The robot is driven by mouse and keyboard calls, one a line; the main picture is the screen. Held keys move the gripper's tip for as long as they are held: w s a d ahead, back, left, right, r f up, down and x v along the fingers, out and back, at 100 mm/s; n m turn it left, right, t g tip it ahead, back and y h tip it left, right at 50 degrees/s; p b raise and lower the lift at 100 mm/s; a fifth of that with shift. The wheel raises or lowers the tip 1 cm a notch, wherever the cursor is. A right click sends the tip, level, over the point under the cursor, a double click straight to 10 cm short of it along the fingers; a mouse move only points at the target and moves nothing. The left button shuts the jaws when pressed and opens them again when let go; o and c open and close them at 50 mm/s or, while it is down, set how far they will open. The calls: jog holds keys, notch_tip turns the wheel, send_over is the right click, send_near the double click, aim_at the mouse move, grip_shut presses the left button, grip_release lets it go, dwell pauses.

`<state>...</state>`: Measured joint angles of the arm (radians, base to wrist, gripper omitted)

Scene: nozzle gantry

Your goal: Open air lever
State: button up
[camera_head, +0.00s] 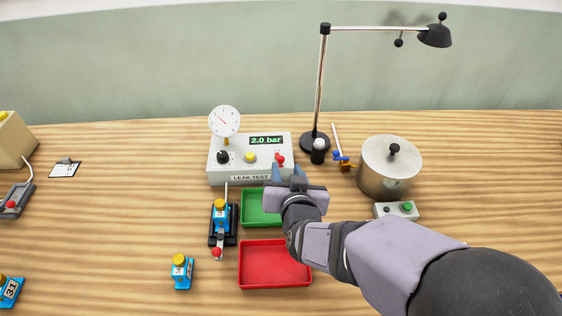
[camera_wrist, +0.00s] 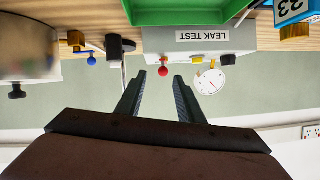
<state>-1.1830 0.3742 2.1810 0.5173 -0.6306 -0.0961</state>
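The grey leak test box (camera_head: 230,165) stands at the back of the table, its display reading 2.0 bar. A small red-knobbed lever (camera_head: 280,160) is on its right side. In the wrist view, the red knob (camera_wrist: 163,71) appears between my fingertips. A brass valve with a blue-tipped handle (camera_head: 341,156) stands right of the box; its blue ball (camera_wrist: 91,61) also shows in the wrist view. Which lever is the air lever is not labelled. My gripper (camera_head: 287,171) is open and empty, just in front of the red-knobbed lever; contact cannot be told.
A green tray (camera_head: 246,221) and a red tray (camera_head: 241,265) lie in front of the box. A clamp fixture (camera_head: 232,238) holds a blue part left of them.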

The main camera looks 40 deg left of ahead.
aim_at(281, 161)
jog(key=shift+a+p+x, duration=0.25)
jog(key=shift+p+x, duration=0.6)
jog(key=shift+x, duration=2.8)
jog(key=shift+s+r, duration=0.15)
jog(key=shift+c, duration=0.7)
grip_shut()
